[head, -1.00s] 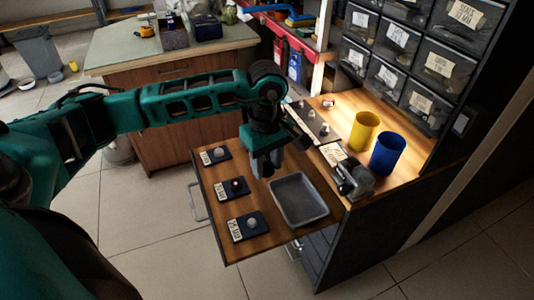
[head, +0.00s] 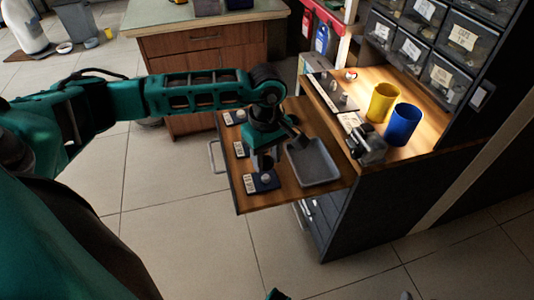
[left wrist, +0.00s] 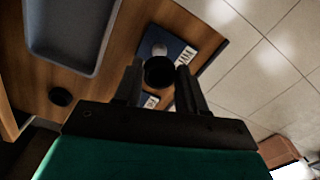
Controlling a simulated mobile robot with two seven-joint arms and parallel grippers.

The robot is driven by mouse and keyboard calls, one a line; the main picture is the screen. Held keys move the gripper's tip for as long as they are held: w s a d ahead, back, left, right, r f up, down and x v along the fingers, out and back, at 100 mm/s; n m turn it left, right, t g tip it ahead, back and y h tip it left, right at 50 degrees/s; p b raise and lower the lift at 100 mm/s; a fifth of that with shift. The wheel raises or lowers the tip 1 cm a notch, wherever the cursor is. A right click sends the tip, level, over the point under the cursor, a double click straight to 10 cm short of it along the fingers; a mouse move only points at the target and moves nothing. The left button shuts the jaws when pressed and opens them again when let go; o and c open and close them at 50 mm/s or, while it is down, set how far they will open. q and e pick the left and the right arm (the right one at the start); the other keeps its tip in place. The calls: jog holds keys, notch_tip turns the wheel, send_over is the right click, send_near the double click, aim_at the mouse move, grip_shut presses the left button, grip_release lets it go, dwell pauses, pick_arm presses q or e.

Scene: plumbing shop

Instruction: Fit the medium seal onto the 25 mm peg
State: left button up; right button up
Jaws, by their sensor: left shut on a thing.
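In the left wrist view a black round seal (left wrist: 159,71) is gripped between the fingertips of my left gripper (left wrist: 158,84). In the head view my left gripper (head: 265,160) points down above the row of pegs, left of the grey tray. The front blue plate (head: 268,182) carries a round grey peg (head: 265,177), also in the wrist view (left wrist: 159,48). The middle plate (head: 241,150) is partly hidden by the gripper; part of its label (left wrist: 150,101) shows behind the seal. The back plate (head: 234,117) shows beyond the arm. Label sizes are not readable.
The grey tray (head: 335,178) lies on the wooden board right of the plates. A dark round thing (left wrist: 60,96) lies beside it. A yellow cup (head: 382,102), a blue cup (head: 403,124) and a metal device (head: 366,145) stand on the bench. Floor lies left of the board.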

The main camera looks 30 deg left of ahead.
aim_at(267, 178)
pick_arm(q)
notch_tip(267, 178, down, 4)
jog(key=shift+r+b, duration=0.1)
jog(key=shift+b, duration=1.1)
jog(key=shift+f, duration=0.45)
pick_arm(e)
jog(key=shift+w+a+f+y, duration=0.3)
jog(key=shift+a+f, duration=0.2)
jog(key=shift+a, duration=0.15)
pick_arm(q)
jog(key=shift+b, duration=0.4)
pick_arm(e)
jog(key=shift+d+f, duration=0.15)
jog(key=shift+f, duration=0.1)
pick_arm(q)
jog(key=shift+f+b, duration=0.55)
jog(key=shift+f, duration=0.1)
pick_arm(e)
jog(key=shift+f, duration=0.55)
pick_arm(q)
jog(key=o, duration=0.7)
jog(key=shift+r, duration=0.1)
pick_arm(e)
jog(key=shift+r, duration=0.1)
pick_arm(q)
jog(key=shift+o, duration=0.2)
